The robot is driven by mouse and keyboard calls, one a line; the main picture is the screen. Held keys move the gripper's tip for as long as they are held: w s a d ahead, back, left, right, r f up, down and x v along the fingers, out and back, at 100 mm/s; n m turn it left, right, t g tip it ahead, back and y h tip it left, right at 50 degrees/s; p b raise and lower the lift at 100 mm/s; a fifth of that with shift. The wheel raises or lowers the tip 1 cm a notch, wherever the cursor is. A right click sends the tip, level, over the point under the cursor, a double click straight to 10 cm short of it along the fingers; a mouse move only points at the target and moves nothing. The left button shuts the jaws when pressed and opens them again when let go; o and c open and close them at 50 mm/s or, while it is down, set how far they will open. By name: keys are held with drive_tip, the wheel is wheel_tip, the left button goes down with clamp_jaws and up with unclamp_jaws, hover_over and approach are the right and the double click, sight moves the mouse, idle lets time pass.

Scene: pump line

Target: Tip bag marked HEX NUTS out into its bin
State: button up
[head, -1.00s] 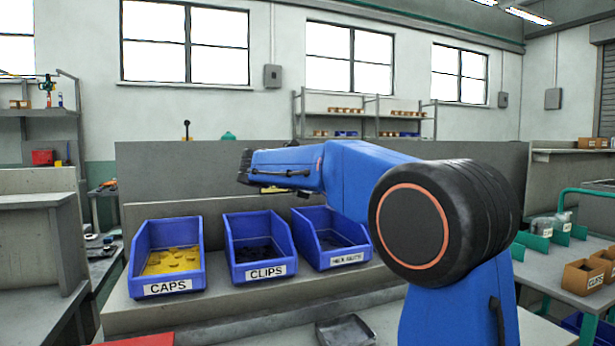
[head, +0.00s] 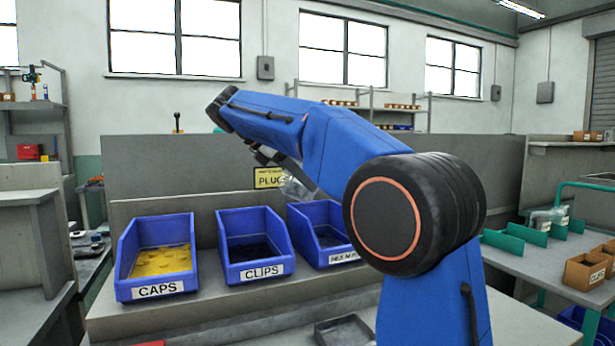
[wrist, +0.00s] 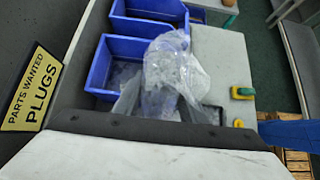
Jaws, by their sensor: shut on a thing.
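My gripper (head: 272,158) is partly hidden by my arm in the head view. It is shut on a clear plastic bag (head: 297,190), which hangs below it near the bins. The bag shows larger in the wrist view (wrist: 172,75), crumpled and see-through; I cannot read any marking on it or make out its contents. The blue bin labelled HEX NUTS (head: 333,257) stands on the ledge, its right side and part of its label behind my arm. In the wrist view the bag overlaps a blue bin (wrist: 100,72) whose label does not show.
Blue bins CAPS (head: 158,290), with yellow pieces, and CLIPS (head: 262,271), with dark contents, stand left of HEX NUTS. A yellow PLUGS sign (head: 267,178) is on the grey back panel (head: 150,165). A grey tray (head: 345,331) lies in front of the ledge.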

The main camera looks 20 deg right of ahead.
sight(299, 193)
drive_tip(key=y, duration=0.1)
drive_tip(key=a+f+y, duration=0.1)
drive_tip(key=shift+a+y, duration=0.15)
drive_tip(key=shift+y, duration=0.25)
drive_tip(key=f+y, duration=0.2)
drive_tip(key=y, duration=0.1)
drive_tip(key=f+y, duration=0.1)
drive_tip(key=shift+a+f, duration=0.25)
drive_tip(key=shift+f, duration=0.05)
drive_tip(key=y, duration=0.3)
drive_tip(key=d+r+y, duration=0.1)
drive_tip(key=y, duration=0.1)
drive_tip(key=shift+d+r+y, duration=0.55)
drive_tip(key=shift+r+y, duration=0.05)
drive_tip(key=shift+y, duration=0.55)
drive_tip(key=shift+d+r+y, duration=0.55)
drive_tip(key=shift+y, duration=0.55)
drive_tip(key=shift+d+r+y, duration=0.55)
drive_tip(key=shift+r+y, duration=0.05)
drive_tip(key=shift+y, duration=0.55)
drive_tip(key=shift+a+r+h, duration=0.15)
drive_tip(key=shift+r+h, duration=0.2)
drive_tip(key=shift+h, duration=0.85)
drive_tip(key=shift+r+h, duration=0.25)
drive_tip(key=shift+h, duration=1.05)
